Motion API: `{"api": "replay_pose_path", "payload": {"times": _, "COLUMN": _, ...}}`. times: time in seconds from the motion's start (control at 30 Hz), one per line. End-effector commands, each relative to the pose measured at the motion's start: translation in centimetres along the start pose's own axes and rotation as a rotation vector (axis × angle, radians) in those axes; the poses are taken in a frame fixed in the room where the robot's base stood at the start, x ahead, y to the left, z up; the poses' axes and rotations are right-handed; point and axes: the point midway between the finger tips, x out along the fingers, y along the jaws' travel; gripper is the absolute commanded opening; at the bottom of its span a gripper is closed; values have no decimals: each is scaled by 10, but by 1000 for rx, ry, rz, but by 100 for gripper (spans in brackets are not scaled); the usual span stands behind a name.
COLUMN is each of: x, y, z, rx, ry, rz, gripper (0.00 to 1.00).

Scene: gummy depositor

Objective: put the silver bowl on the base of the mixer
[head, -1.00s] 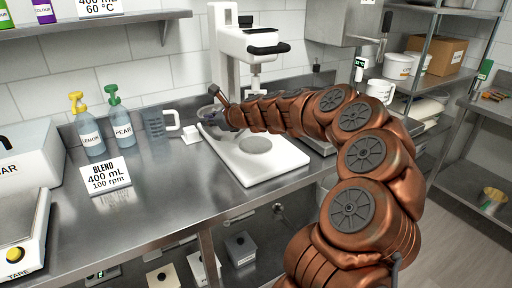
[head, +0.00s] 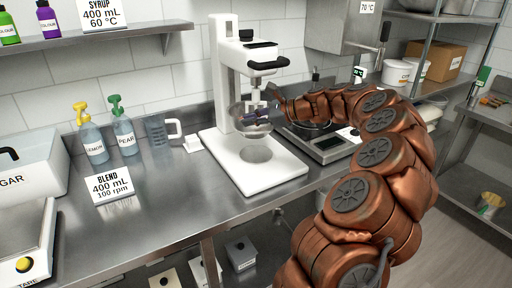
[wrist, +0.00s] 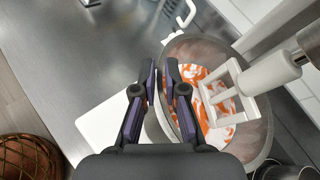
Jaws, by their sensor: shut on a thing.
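The silver bowl (head: 238,114) is held in the air in front of the mixer column, above the white mixer base (head: 275,178). In the wrist view the bowl (wrist: 252,135) holds orange and white contents, and the white beater (wrist: 228,98) overlaps its opening. My gripper (head: 262,115) is at the bowl's right side in the head view. In the wrist view my gripper (wrist: 168,68) has its dark fingers closed at the bowl's near rim. The mixer (head: 226,80) stands upright with its head over the bowl. A round grey seat (head: 256,154) shows bare on the base.
A measuring jug (head: 157,131), the pear bottle (head: 123,130) and the lemon bottle (head: 92,138) stand to the left. The counter front left of the base is clear.

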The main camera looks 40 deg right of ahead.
Motion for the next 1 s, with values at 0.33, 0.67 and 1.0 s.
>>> {"api": "replay_pose_path", "payload": {"times": 0.33, "x": -4, "y": 5, "z": -13, "rx": -11, "ry": -9, "rz": 22, "gripper": 0}}
{"api": "replay_pose_path", "payload": {"times": 0.67, "x": 11, "y": 20, "z": -46, "rx": -12, "ry": -10, "rz": 22, "gripper": 0}}
{"api": "replay_pose_path", "payload": {"times": 1.0, "x": 22, "y": 30, "z": -70, "rx": -12, "ry": -10, "rz": 20, "gripper": 0}}
